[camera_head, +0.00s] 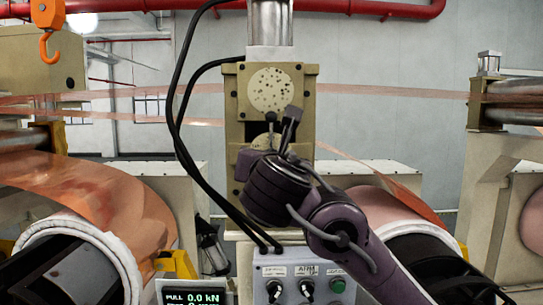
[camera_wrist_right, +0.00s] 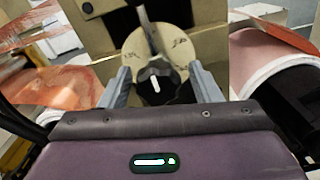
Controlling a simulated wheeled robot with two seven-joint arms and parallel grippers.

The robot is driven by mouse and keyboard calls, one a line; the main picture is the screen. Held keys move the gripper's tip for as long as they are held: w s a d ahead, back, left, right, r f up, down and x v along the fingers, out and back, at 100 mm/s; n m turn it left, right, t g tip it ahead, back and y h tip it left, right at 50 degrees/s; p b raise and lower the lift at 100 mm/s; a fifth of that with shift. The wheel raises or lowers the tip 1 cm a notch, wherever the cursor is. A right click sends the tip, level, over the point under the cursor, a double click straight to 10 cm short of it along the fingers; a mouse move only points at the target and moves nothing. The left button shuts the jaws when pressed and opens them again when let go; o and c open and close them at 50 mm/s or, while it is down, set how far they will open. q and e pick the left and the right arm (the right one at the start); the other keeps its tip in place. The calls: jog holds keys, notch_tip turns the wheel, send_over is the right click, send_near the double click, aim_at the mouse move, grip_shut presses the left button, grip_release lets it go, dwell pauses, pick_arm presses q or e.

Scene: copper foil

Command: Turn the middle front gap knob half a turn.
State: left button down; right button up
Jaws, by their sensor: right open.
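The gap knob (camera_wrist_right: 155,86) is black with a white mark and sits in front of a pale round disc (camera_wrist_right: 176,44) in the right wrist view. A grey lever (camera_wrist_right: 147,28) rises above it. My right gripper (camera_wrist_right: 160,70) is open, with one grey finger on each side of the knob; I cannot tell whether either touches it. In the head view my right gripper (camera_head: 283,132) is up against the lower disc (camera_head: 262,142) of the beige roller stand (camera_head: 232,105) and hides the knob. My left gripper is not in view.
A control panel (camera_head: 292,261) with knobs and a green button (camera_head: 337,286) stands below the gripper. Copper rolls lie on both sides, the left one (camera_head: 95,190) bare in front. Black cables (camera_head: 176,110) hang left of the stand. A force display (camera_head: 195,298) is at the bottom.

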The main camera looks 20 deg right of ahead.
jog(key=shift+s+a+r, duration=0.15)
jog(key=shift+s, duration=0.15)
jog(key=shift+c, duration=1.2)
jog(key=c, duration=0.7)
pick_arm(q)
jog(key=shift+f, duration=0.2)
pick_arm(e)
jog(key=shift+m, duration=0.3)
